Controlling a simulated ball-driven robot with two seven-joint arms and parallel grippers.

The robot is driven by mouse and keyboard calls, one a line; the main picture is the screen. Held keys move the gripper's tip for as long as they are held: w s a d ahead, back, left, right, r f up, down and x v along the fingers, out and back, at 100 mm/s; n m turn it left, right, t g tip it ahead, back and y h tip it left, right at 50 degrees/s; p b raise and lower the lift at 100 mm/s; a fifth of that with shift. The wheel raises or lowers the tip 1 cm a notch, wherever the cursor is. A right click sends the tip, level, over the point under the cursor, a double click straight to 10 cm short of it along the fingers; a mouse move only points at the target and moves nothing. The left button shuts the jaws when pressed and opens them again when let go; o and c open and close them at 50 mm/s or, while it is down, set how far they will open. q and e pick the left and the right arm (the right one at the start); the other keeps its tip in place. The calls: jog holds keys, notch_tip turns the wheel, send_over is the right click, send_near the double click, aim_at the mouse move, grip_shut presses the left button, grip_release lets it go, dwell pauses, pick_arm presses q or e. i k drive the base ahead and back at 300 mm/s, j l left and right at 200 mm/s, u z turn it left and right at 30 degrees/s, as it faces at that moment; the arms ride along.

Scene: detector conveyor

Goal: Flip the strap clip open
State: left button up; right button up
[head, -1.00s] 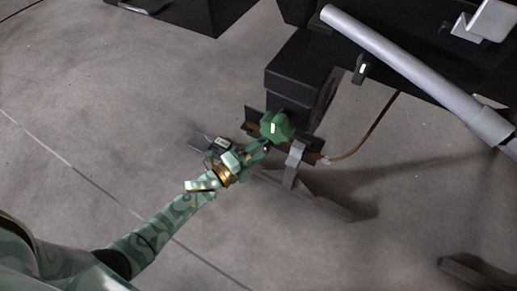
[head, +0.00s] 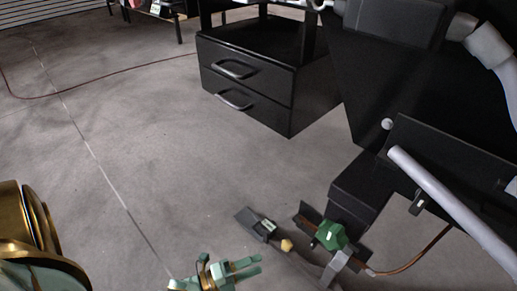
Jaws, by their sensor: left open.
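A green, many-sided part (head: 330,235) with a small white mark sits on a dark plate beside the black block, low right of centre. A light grey flap-like piece (head: 338,264) stands just below it. I cannot tell for sure which of them is the strap clip, or whether it is open. My left gripper (head: 260,265) is at the bottom edge, left of both, its two fingers apart and pointing right. It is empty and touches neither part. My right gripper is not in view.
A brown cable (head: 420,254) curves off to the right. A grey tube (head: 440,200) slopes above. A black drawer cabinet (head: 265,85) stands behind.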

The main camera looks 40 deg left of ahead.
aim_at(341, 257)
jog(key=k+j, duration=0.3)
jog(key=k, duration=0.15)
jog(key=k+j, duration=0.3)
jog(key=k, duration=0.15)
